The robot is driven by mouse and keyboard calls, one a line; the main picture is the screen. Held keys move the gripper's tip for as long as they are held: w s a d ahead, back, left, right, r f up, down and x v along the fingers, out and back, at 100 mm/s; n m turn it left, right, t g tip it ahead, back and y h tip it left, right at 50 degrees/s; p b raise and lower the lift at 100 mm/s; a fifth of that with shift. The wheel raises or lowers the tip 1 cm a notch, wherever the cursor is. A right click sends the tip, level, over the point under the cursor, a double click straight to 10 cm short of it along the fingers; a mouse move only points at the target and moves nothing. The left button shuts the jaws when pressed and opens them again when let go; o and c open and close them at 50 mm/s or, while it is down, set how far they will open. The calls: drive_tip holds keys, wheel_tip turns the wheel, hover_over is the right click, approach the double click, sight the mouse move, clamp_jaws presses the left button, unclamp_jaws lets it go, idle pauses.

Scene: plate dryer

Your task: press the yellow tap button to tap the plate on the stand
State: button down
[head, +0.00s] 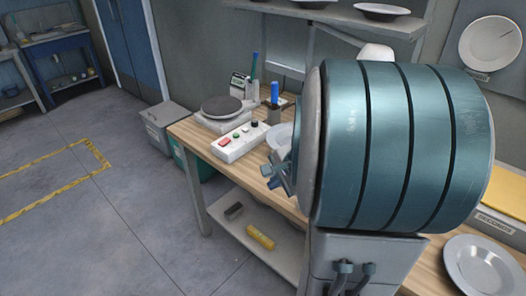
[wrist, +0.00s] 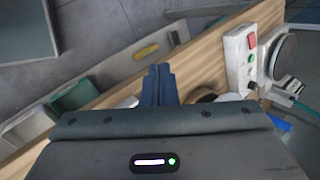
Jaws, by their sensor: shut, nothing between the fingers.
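My gripper (head: 280,175) shows dark blue-teal over the front of the wooden table, partly hidden by a large teal banded cylinder. In the wrist view its fingers (wrist: 158,75) are together and empty, over the table's edge. A white control box (head: 240,150) stands on the table, apart from the fingers, with a red button (head: 224,143), a green button (head: 235,135) and dark knobs. It also shows right of the fingers in the wrist view (wrist: 237,65). A pale plate (head: 281,136) is mostly hidden behind the cylinder. I cannot make out a yellow button or the stand.
A scale with a dark round top (head: 222,107) stands at the table's far left end. A blue marker (head: 274,95) stands behind the control box. A yellow block (head: 260,236) lies on the lower shelf. A grey plate (head: 482,264) lies at the right. The floor at left is open.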

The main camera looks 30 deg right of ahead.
drive_tip(key=d+m+t+h, duration=0.2)
drive_tip(key=d+m, duration=0.7)
drive_tip(key=d, duration=0.5)
drive_tip(key=shift+d+f+m+t, duration=0.2)
drive_tip(key=shift+f+m+t, duration=0.15)
drive_tip(key=shift+t, duration=0.35)
drive_tip(key=shift+w+f, duration=0.1)
wheel_tip(320, 180, down, 9)
drive_tip(key=b, duration=0.7)
drive_tip(key=shift+b, duration=0.4)
drive_tip(key=shift+f+b, duration=0.3)
drive_tip(key=shift+b, duration=0.15)
drive_tip(key=shift+a+f+b, duration=0.1)
drive_tip(key=shift+f+b, duration=0.4)
drive_tip(key=shift+b, duration=0.05)
idle(0.8)
drive_tip(key=shift+r, duration=0.15)
drive_tip(key=shift+r+p, duration=0.75)
drive_tip(key=shift+r, duration=0.05)
